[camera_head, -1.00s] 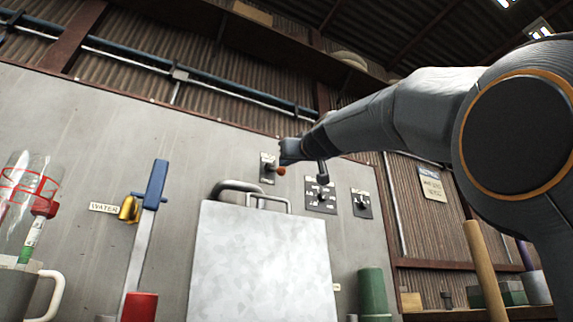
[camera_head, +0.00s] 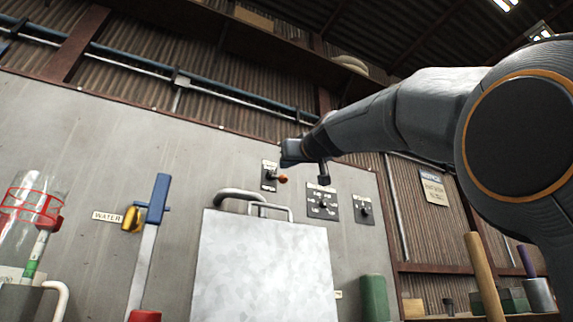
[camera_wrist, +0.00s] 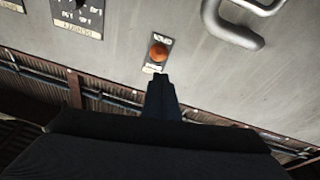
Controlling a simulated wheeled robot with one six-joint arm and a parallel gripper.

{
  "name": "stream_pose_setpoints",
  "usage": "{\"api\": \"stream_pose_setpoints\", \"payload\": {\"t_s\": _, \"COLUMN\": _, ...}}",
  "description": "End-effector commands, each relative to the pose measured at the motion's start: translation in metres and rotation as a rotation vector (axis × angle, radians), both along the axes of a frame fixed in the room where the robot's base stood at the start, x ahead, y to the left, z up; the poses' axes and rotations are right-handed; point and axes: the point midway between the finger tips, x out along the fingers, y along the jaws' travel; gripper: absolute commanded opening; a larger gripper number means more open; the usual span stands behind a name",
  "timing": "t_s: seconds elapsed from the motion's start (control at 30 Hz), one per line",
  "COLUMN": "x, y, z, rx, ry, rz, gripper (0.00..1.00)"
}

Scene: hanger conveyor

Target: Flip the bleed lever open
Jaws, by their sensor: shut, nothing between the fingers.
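A small lever with an orange ball knob (camera_head: 283,179) sticks out from a small dark plate (camera_head: 268,184) on the grey panel. Its label is too small to read, so I cannot confirm that it is the bleed lever. My gripper (camera_head: 291,152) is shut and empty, just above the knob in the head view. In the wrist view the orange knob (camera_wrist: 158,51) stands just beyond my dark fingertips (camera_wrist: 160,78), with a narrow gap in the picture. Whether they touch in depth I cannot tell.
Two dial plates, one larger (camera_head: 322,214) and one smaller (camera_head: 363,209), sit right of the lever. A grey metal box (camera_head: 262,265) with bent pipe handles (camera_head: 240,196) stands below. A blue-handled lever (camera_head: 158,200) and a yellow piece (camera_head: 131,218) by a WATER label are left.

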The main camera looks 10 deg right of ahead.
Motion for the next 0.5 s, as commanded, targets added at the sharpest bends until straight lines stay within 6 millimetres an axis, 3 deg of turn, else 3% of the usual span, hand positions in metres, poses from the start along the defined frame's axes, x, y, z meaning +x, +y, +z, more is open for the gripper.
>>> {"api": "stream_pose_setpoints", "payload": {"t_s": 0.03, "x": -0.01, "y": -0.001, "z": 0.016, "rx": -0.001, "ry": -0.009, "rz": -0.002, "gripper": 0.0}}
{"api": "stream_pose_setpoints", "payload": {"t_s": 0.5, "x": -0.083, "y": -0.012, "z": -0.026, "rx": 0.002, "ry": -0.014, "rz": 0.004, "gripper": 0.0}}
